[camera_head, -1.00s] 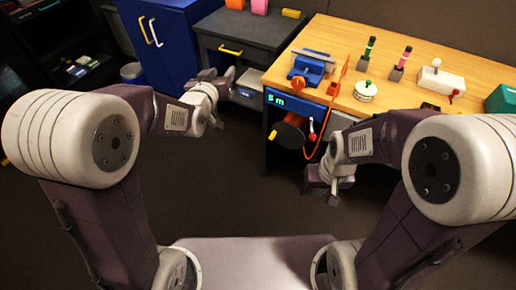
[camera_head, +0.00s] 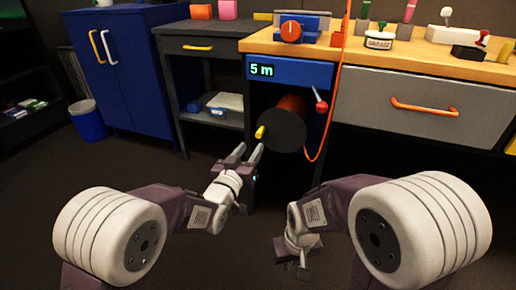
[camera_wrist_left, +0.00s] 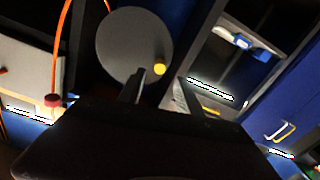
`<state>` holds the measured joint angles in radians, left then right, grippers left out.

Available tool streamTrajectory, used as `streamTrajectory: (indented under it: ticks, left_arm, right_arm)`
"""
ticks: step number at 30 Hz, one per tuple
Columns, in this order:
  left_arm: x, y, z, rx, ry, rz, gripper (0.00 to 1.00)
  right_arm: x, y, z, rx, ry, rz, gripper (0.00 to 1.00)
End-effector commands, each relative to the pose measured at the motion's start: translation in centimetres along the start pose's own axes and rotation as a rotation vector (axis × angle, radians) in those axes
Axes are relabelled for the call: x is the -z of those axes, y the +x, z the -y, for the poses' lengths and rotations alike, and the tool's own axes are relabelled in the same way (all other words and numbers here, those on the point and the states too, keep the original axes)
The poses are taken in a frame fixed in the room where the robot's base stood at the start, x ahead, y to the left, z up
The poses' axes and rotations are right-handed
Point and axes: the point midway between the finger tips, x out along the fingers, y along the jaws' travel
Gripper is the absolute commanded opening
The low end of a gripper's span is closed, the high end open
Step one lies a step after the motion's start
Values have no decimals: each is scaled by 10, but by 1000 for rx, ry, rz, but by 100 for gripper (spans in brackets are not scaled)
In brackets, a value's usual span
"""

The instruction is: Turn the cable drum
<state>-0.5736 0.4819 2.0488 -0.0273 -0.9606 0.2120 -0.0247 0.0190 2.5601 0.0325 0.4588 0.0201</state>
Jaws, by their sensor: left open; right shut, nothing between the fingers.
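The cable drum (camera_head: 281,130) hangs under the blue "5 m" panel, its dark round face toward me and a red-orange body behind. A yellow crank knob (camera_head: 260,132) sticks out at the left of its face. In the left wrist view the drum face (camera_wrist_left: 128,42) is a grey disc with the yellow knob (camera_wrist_left: 159,69) near its lower right rim. My left gripper (camera_head: 246,152) is open and empty, just below and left of the knob, apart from it. In the wrist view its fingers (camera_wrist_left: 158,84) point at the disc's lower edge. My right gripper (camera_head: 303,266) is shut, low and away from the drum.
An orange cable (camera_head: 330,110) runs down beside the drum. A red-knobbed lever (camera_head: 320,105) stands right of it. The blue "5 m" panel (camera_head: 305,72) is above. A grey drawer (camera_head: 385,105) is at right, a dark open-shelf cabinet (camera_head: 210,88) at left. The floor in front is clear.

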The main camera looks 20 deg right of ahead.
Motion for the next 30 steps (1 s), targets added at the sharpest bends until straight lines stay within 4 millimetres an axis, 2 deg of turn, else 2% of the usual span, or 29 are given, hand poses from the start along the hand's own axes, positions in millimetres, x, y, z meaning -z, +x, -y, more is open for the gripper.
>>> streamTrajectory:
  ticks: [5, 9, 14, 15, 16, 21, 28, 30]
  left_arm:
    - [8, 14, -1, 1, 0, 2, 41]
    - [12, 41, -2, 2, 0, 3, 41]
    - [8, 71, -1, 2, 0, 1, 41]
    - [-2, 76, 1, 1, 0, -3, 41]
    - [-2, 80, 1, 1, 0, -3, 41]
    - [1, 90, 1, 2, 0, 0, 41]
    - [2, 91, 1, 2, 0, 1, 41]
    - [2, 90, 1, 2, 0, 1, 22]
  right_arm:
    - [2, -19, 0, 0, 0, -1, 0]
    - [5, -48, 1, 0, 0, -1, 0]
    - [7, -67, 1, 0, 0, -1, 0]
    - [6, -50, 1, 0, 0, -2, 0]
    - [5, -47, 1, 0, 0, -1, 0]
    - [4, -43, 1, 0, 0, 0, 0]
    - [5, -44, 1, 0, 0, 0, 0]
    - [5, -44, 1, 0, 0, 0, 0]
